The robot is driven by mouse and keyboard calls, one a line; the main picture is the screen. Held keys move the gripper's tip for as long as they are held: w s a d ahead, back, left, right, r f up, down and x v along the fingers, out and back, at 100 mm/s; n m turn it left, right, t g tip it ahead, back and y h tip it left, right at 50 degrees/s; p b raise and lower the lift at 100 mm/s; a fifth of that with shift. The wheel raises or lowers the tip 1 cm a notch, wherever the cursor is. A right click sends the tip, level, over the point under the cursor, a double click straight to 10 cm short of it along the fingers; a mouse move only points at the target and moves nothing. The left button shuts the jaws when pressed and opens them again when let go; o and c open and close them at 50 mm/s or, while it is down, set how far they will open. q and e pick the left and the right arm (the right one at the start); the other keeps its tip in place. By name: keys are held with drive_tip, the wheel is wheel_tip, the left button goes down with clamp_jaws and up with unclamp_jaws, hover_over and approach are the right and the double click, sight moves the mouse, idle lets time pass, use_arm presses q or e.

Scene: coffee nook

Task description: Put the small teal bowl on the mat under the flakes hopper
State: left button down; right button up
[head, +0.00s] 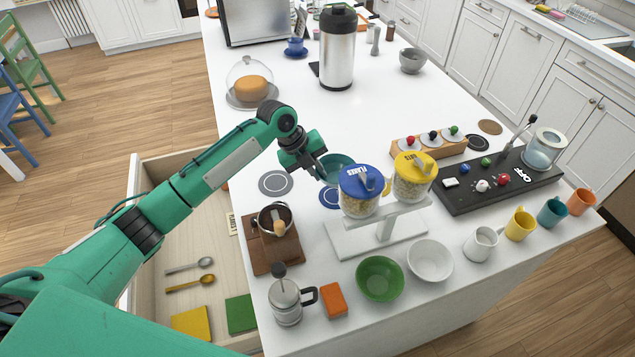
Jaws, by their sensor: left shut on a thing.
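The small teal bowl (338,162) is in the head view, just behind the blue-lidded flakes hopper (360,190), which hides part of it. My left gripper (320,172) is shut on the bowl's left rim. The bowl looks about level; its height over the counter is hard to tell. A dark blue round mat (328,198) lies on the counter left of the flakes hopper, partly hidden by it, in front of the bowl in the picture. My right gripper is not in view.
A yellow-lidded hopper (412,180) shares the white stand (385,230). A grey round mat (275,183) lies to the left. A brown board with a pot (275,218), a green bowl (380,279) and a white bowl (430,260) are nearer. An open drawer (190,225) is below the arm.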

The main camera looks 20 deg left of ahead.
use_arm(q)
wheel_tip(320, 180, down, 2)
drive_tip(key=shift+f, duration=0.25)
wheel_tip(320, 180, down, 3)
drive_tip(key=shift+f+p, duration=0.15)
drive_tip(key=shift+p, duration=0.7)
drive_tip(key=shift+f, duration=0.35)
drive_tip(key=shift+f, duration=0.1)
drive_tip(key=shift+f, duration=0.15)
drive_tip(key=c, duration=1.6)
unclamp_jaws()
drive_tip(key=shift+o, duration=0.2)
